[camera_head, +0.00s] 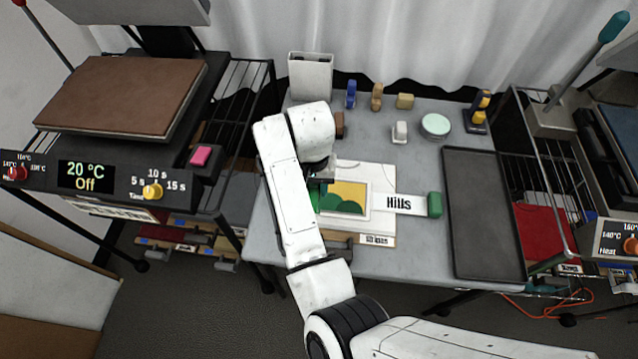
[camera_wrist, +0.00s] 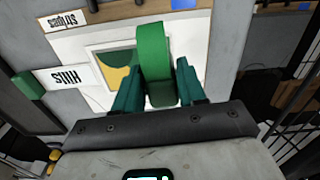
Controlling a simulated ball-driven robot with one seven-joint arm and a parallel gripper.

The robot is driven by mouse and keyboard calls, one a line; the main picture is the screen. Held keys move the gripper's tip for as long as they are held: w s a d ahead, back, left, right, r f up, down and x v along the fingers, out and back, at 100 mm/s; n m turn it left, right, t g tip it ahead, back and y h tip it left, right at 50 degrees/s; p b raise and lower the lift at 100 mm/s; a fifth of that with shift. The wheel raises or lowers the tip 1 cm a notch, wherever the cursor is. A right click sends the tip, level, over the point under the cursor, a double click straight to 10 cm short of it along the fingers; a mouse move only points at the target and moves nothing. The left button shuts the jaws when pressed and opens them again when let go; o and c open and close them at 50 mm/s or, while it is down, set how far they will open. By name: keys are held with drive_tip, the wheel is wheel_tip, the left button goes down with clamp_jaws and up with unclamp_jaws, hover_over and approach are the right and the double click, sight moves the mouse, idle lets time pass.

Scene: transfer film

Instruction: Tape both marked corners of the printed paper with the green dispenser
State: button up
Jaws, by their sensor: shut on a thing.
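The printed paper (camera_head: 343,198), with green hills on yellow, lies on a white sheet (camera_head: 370,172) on the grey table. It also shows in the wrist view (camera_wrist: 116,68), partly covered by the dispenser. My gripper (camera_wrist: 163,88) is shut on the green dispenser (camera_wrist: 153,48), whose rounded green body stands up between the dark green fingers above the paper's edge. In the head view my white arm hides most of the gripper and dispenser at the paper's left side. The marked corners cannot be made out clearly. A small blue patch (camera_wrist: 183,4) shows beyond the paper.
A "Hills" strip (camera_head: 404,204) with a green end block (camera_head: 435,205) lies to the right. A dark tray (camera_head: 484,215) lies farther right. Blue (camera_head: 351,94) and tan (camera_head: 377,96) dispensers and a round pale green tin (camera_head: 435,125) stand at the back. A heat press (camera_head: 120,95) stands left.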

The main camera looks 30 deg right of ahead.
drive_tip(key=shift+f+b, duration=2.7)
drive_tip(key=shift+b, duration=0.1)
drive_tip(key=shift+f, duration=0.5)
drive_tip(key=shift+s+f, duration=0.1)
drive_tip(key=shift+f, duration=0.05)
idle(0.8)
drive_tip(key=shift+p, duration=0.3)
wheel_tip(320, 180, up, 7)
drive_tip(key=p, duration=0.7)
drive_tip(key=shift+r, duration=0.2)
